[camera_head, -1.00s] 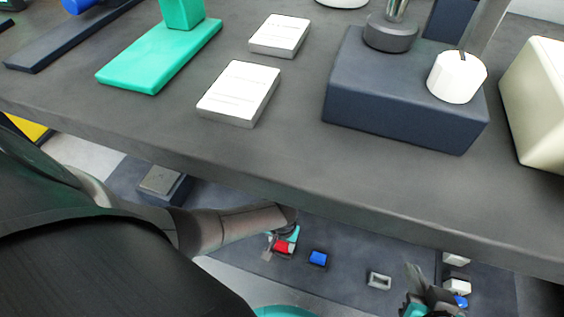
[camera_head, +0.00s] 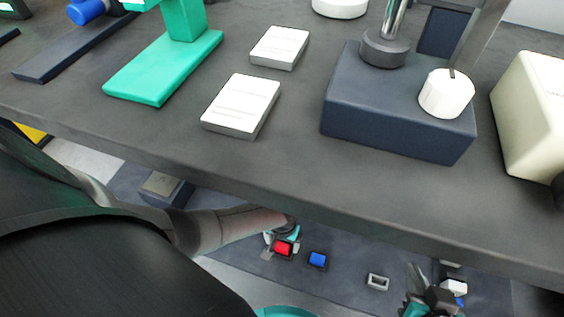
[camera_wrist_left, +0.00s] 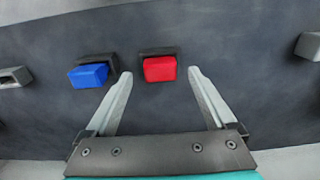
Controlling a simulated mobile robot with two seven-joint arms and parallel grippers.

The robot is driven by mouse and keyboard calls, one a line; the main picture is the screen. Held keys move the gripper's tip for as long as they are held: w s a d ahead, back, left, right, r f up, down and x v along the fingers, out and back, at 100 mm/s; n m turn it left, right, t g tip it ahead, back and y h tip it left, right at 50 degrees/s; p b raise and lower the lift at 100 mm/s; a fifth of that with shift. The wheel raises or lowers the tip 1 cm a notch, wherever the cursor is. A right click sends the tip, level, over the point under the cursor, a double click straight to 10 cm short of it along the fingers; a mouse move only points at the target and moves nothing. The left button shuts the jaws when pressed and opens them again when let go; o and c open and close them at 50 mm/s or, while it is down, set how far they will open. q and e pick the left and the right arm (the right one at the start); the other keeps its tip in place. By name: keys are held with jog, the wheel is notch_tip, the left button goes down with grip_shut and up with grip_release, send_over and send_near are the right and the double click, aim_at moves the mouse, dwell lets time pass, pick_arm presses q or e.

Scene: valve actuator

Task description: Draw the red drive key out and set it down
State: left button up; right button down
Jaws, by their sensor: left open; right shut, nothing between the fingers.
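The red drive key (camera_head: 283,248) is seated in a dark socket on the dark panel below the worktop. In the left wrist view the red key (camera_wrist_left: 159,69) shows as a red block between and just beyond the fingertips of my left gripper (camera_wrist_left: 160,74). The gripper is open, and the fingers look apart from the key. In the head view my left gripper (camera_head: 282,236) is partly hidden by its own wrist. My right gripper (camera_head: 416,275) is at the lower right of the head view, shut and empty, away from the key.
A blue key (camera_wrist_left: 88,75) sits in a similar socket close to the left finger. A grey empty-looking fitting (camera_head: 377,282) is further right on the panel (camera_head: 330,280). The worktop edge (camera_head: 200,165) overhangs the arm.

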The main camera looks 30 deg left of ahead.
aim_at(282, 247)
pick_arm(q)
notch_tip(282, 247, up, 10)
jog(key=p, duration=0.6)
jog(key=shift+f+p, duration=0.2)
jog(key=shift+p, duration=0.2)
pick_arm(e)
notch_tip(282, 247, up, 8)
jog(key=shift+f, duration=0.15)
